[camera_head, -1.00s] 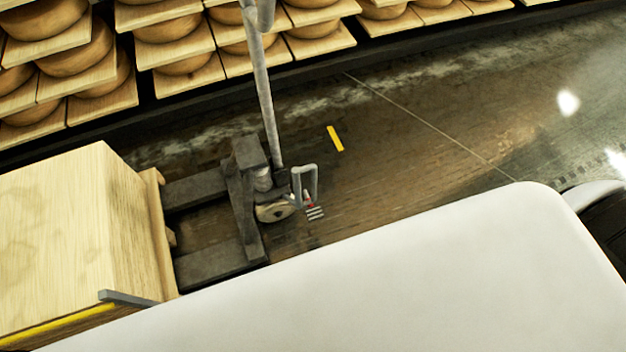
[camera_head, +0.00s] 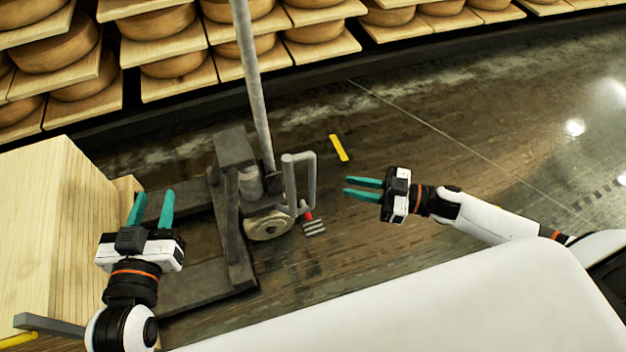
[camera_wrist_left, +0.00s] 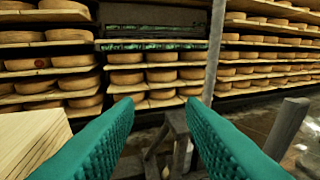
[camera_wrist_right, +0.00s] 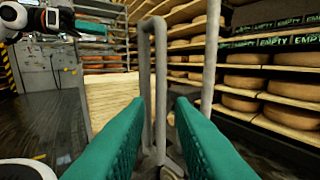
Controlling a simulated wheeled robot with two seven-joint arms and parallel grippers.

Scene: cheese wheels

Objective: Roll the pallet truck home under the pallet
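The grey pallet truck (camera_head: 232,218) stands on the floor with an upright pole (camera_head: 252,85) and a bent tube loop (camera_head: 312,180) on its right side. Its forks point left toward a pale wooden stack (camera_head: 60,220); how far they reach under it is hidden. My left gripper (camera_head: 153,205) is open and empty, above the forks beside the stack. My right gripper (camera_head: 350,188) is open and empty, right of the tube loop and apart from it. In the right wrist view the loop (camera_wrist_right: 152,80) stands ahead, between the open fingers.
Shelves of cheese wheels (camera_head: 165,65) run along the back. A yellow floor strip (camera_head: 339,148) lies right of the truck. A grey bar (camera_head: 60,325) and a yellow piece (camera_head: 18,340) are at the lower left. The floor to the right is clear.

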